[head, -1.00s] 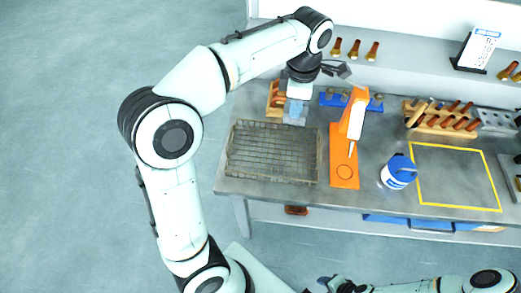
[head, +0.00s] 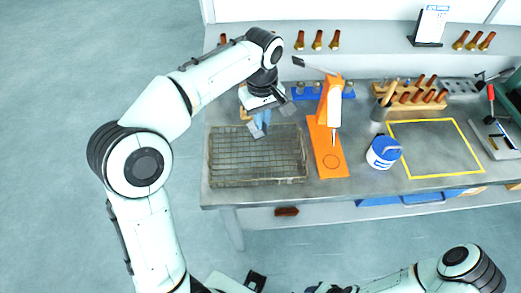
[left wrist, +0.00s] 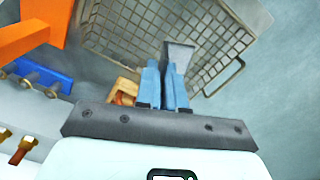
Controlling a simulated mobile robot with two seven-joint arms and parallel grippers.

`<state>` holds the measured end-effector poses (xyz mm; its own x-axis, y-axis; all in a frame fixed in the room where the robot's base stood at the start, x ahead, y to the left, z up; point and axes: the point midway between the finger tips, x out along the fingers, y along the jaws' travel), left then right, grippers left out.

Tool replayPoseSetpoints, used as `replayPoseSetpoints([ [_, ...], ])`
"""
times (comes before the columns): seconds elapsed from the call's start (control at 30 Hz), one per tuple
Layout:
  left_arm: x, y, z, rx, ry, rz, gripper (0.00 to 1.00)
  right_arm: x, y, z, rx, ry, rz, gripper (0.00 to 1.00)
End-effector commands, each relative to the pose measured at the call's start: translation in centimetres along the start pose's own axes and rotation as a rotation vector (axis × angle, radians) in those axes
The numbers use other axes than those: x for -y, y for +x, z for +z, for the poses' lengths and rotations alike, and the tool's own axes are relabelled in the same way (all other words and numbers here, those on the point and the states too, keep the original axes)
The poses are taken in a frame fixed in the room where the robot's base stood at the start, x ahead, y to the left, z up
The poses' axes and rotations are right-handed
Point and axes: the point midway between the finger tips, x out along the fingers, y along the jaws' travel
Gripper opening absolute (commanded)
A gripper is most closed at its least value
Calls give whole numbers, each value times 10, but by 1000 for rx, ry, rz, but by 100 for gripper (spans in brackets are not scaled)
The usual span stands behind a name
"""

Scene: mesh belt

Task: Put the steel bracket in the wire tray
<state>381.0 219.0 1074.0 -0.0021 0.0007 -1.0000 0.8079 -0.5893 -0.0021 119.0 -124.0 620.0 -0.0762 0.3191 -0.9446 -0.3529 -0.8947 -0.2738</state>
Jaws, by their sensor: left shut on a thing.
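The steel bracket (left wrist: 178,55) is a small grey metal piece, pinched between the blue fingertips of my left gripper (left wrist: 167,84) in the left wrist view. In the head view my left gripper (head: 261,121) points down, with the bracket (head: 255,132) at its tips, over the far edge of the wire tray. The wire tray (head: 213,165) is a shallow mesh basket at the left of the bench, and it looks empty. Its mesh (left wrist: 140,37) also shows beyond the bracket in the left wrist view. My right gripper (head: 322,288) is cut off at the bottom edge.
An orange stand (head: 330,160) is just right of the tray. Behind are a blue rack (head: 310,92) and a wooden block (left wrist: 122,92). A blue-and-white canister (head: 383,153) and yellow-outlined area (head: 428,177) lie farther right.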

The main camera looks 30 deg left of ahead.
Motion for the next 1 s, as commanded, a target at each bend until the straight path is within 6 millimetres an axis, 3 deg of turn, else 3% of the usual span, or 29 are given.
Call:
replayPoseSetpoints([
  [0.03,2,19,0,3,-1,-5,0,-3,7,3,4,1,1,49],
  [0.1,1,37,0,3,-1,-5,0,-5,11,4,7,2,2,49],
  [0.3,1,76,0,0,-1,-1,0,-8,18,6,11,4,4,49],
  [0.47,0,88,0,-1,-1,0,0,-9,19,7,11,4,4,49],
  [0.73,0,124,0,0,-3,0,0,-11,24,8,14,5,5,49],
  [1.0,0,128,0,-1,-2,2,0,-11,24,8,14,5,5,49],
])
